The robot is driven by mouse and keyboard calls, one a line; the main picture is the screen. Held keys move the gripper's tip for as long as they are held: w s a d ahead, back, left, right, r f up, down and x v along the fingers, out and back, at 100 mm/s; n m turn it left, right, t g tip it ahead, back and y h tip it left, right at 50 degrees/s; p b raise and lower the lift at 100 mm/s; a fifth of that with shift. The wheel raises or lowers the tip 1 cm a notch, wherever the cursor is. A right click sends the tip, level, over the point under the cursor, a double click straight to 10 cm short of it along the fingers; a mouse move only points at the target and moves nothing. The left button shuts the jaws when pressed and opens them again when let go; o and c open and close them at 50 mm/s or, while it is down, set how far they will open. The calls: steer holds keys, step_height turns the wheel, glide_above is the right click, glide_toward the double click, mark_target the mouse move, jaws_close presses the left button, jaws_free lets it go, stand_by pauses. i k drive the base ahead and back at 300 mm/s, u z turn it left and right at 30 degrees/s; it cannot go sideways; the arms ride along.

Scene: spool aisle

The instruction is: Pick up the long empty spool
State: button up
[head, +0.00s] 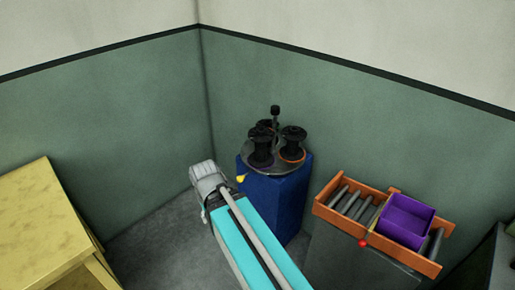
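Several black spools stand on a round grey disc (256,172) on top of a blue pedestal (280,203). The left spool (260,151) shows a purple tint low on it, and the right spool (292,141) has an orange ring at its base. A taller, thin black piece (275,112) rises behind them; I cannot tell if it is a spool or a post. Which spool is long and empty is not clear. My arm reaches up from the bottom, its grey wrist left of the pedestal. My gripper's fingers do not show.
A small yellow piece (240,178) sits at the disc's left edge. At right, an orange tray (327,212) with grey rollers holds a purple bin (402,236); a red knob (362,243) is at its front. A yellow cabinet (45,215) stands left. Green walls meet behind the pedestal.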

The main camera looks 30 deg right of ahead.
mark_target(261, 159)
steer(key=k, duration=0.75)
steer(key=z, duration=0.65)
steer(key=i, duration=1)
